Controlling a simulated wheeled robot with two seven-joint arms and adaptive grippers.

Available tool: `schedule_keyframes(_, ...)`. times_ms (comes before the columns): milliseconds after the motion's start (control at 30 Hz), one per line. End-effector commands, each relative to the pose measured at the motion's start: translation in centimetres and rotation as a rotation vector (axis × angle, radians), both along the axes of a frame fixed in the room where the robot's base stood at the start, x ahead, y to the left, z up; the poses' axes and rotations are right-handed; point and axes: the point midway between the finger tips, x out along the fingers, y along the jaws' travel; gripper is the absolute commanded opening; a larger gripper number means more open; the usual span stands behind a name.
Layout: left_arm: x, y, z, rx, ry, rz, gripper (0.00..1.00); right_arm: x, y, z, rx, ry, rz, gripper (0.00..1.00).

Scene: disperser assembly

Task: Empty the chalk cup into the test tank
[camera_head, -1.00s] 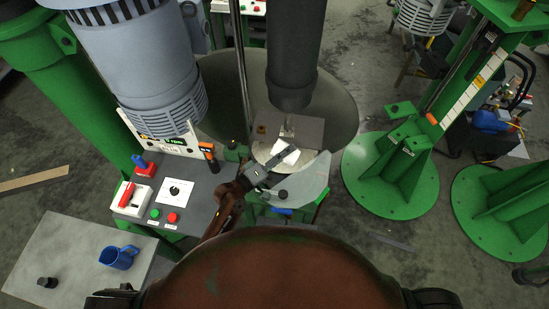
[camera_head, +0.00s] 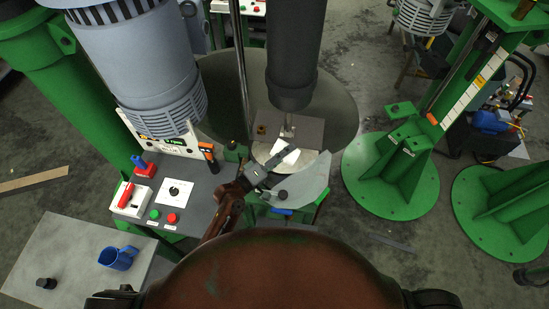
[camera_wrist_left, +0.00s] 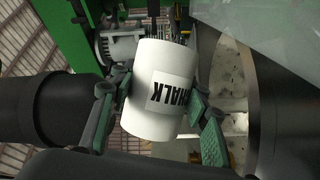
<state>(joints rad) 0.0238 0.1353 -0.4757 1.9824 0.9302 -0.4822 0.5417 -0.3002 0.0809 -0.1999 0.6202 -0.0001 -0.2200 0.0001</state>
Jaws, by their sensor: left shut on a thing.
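My left gripper (camera_head: 278,162) is shut on the white chalk cup (camera_head: 286,152) in the head view. In the left wrist view, the gripper's green-padded fingers (camera_wrist_left: 155,108) press on both sides of the cup (camera_wrist_left: 150,65). Its CHALK label shows upside down and the cup leans. I cannot see its mouth or contents. The cup is over the tank's near part. The tank's curved wall (camera_wrist_left: 262,110) shows at the right in the wrist view. My right gripper is not in view.
A dark vertical cylinder (camera_head: 292,60) hangs over the tank, close to the cup. A thin pole (camera_head: 241,70) stands left of it. A pale plate (camera_head: 303,185) is at the tank's near side.

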Motion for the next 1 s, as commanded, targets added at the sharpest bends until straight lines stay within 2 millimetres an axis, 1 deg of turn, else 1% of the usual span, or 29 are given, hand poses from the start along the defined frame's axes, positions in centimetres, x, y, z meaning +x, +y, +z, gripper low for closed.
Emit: schedule_keyframes(1000, -0.05, -0.04, 0.32, -0.047, 0.022, 0.000, 0.15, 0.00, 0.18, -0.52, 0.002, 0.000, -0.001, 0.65)
